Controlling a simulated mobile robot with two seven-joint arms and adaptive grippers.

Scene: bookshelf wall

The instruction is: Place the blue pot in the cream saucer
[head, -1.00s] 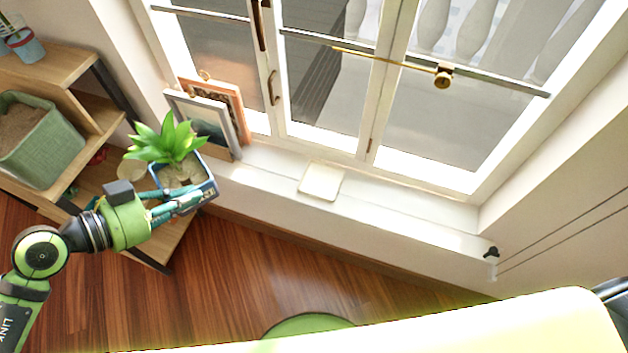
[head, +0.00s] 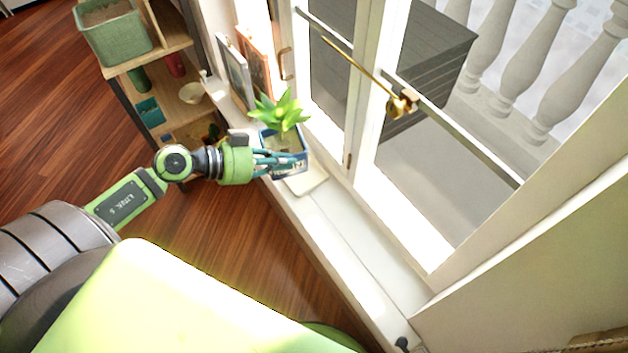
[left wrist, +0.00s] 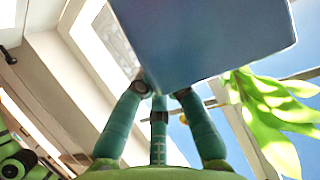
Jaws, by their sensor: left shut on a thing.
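The blue pot (head: 291,171) holds a green leafy plant (head: 282,110) and pale soil. My left gripper (head: 288,160) is shut on its near side. In the head view the pot overlaps the upper left part of the cream saucer (head: 311,183), a flat square dish on the white windowsill. The pot hides part of the saucer, and I cannot tell whether they touch. In the left wrist view the pot's blue wall (left wrist: 200,40) fills the top, with the teal fingers against it and leaves at the right. The saucer cannot be made out there. My right gripper is not in view.
Two framed pictures (head: 252,62) lean by the window at the back of the sill. A wooden shelf (head: 160,62) with a green planter (head: 115,35) stands at upper left. A window bar with a brass knob (head: 403,103) crosses the panes.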

